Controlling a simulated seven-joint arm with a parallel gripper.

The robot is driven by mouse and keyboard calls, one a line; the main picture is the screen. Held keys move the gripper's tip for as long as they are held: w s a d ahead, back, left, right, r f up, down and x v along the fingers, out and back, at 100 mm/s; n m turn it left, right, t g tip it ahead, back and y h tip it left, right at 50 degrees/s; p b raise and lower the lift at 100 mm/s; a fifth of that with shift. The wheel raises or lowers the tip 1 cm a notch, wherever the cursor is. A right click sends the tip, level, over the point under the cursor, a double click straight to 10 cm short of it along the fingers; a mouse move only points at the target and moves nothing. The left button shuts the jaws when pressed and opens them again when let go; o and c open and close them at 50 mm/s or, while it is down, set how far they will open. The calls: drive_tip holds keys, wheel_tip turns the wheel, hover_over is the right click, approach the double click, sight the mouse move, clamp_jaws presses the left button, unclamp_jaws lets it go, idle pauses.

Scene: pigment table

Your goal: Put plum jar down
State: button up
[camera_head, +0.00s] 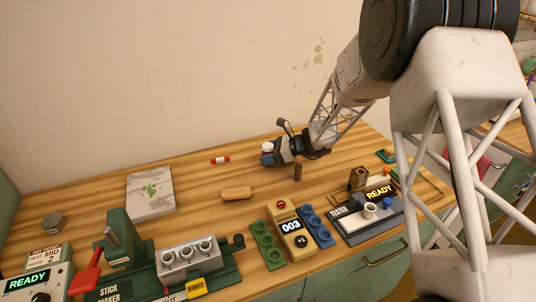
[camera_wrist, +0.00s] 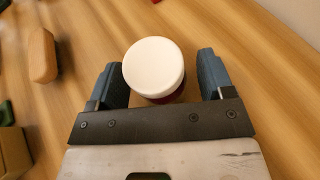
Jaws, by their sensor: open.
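The plum jar (camera_wrist: 153,66) has a round white lid and a dark plum-red body, mostly hidden under the lid in the wrist view. It stands between the two blue fingers of my gripper (camera_wrist: 160,78), with a visible gap to the right finger and little or none to the left. My gripper is open around it. In the head view the jar's white lid (camera_head: 267,147) shows beside my gripper (camera_head: 268,158) at the back of the wooden table; its body is largely hidden by the fingers there.
The counter device (camera_head: 290,230), tester (camera_head: 370,215) and stick maker (camera_head: 160,265) line the front. A stained board (camera_head: 151,195) lies left.

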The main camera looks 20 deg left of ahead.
drive_tip(key=v, duration=1.2)
drive_tip(key=shift+f, duration=0.1)
idle(0.4)
drive_tip(key=s+d+r+n+t+h, duration=0.2)
drive_tip(key=s+d+r+n+h, duration=0.45)
drive_tip(key=s+d+r, duration=1.05)
drive_tip(key=s+d+n+t+h, duration=0.2)
drive_tip(key=s+d+n+h, duration=0.1)
drive_tip(key=s+d, duration=0.7)
drive_tip(key=s+d+r+n+t+h, duration=0.1)
drive_tip(key=s+d+n+h, duration=0.2)
drive_tip(key=s+d, duration=0.8)
drive_tip(key=s+n, duration=0.2)
drive_tip(key=s, duration=0.3)
drive_tip(key=shift+d+n+t+h, duration=0.35)
drive_tip(key=shift+t, duration=0.05)
